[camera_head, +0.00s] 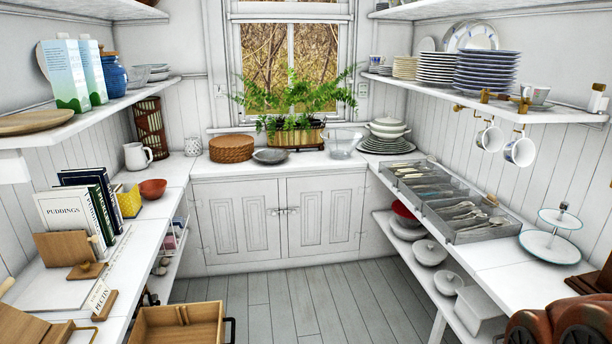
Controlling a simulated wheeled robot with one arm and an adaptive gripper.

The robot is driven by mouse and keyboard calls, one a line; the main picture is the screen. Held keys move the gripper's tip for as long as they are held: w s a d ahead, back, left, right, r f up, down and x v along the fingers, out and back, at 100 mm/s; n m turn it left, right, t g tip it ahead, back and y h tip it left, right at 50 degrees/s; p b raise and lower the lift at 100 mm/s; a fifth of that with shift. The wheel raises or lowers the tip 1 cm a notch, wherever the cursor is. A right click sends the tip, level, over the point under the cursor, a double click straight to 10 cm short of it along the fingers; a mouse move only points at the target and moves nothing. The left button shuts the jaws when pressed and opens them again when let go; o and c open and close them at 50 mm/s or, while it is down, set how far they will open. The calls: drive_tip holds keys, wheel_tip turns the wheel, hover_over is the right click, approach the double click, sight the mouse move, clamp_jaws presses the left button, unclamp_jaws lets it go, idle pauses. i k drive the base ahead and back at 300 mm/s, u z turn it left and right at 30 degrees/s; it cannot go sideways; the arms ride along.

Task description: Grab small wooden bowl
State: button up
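A small reddish-orange bowl (152,190) sits on the left counter (150,215), beyond the books. It is upright, and its material is hard to tell at this size. No other small wooden bowl is clear. My gripper is not in view.
Books (85,205), a yellow box (129,201) and a white pitcher (137,156) stand near the bowl. An upper left shelf (95,116) overhangs the counter. A wooden crate (180,325) is at the bottom. The middle floor (290,300) is clear.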

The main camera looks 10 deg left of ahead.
sight(152, 189)
drive_tip(key=u, duration=0.1)
drive_tip(key=i, duration=1.8)
drive_tip(key=u, duration=1.05)
drive_tip(key=i, duration=1.25)
drive_tip(key=u, duration=1.5)
drive_tip(key=i, duration=0.55)
drive_tip(key=u, duration=0.3)
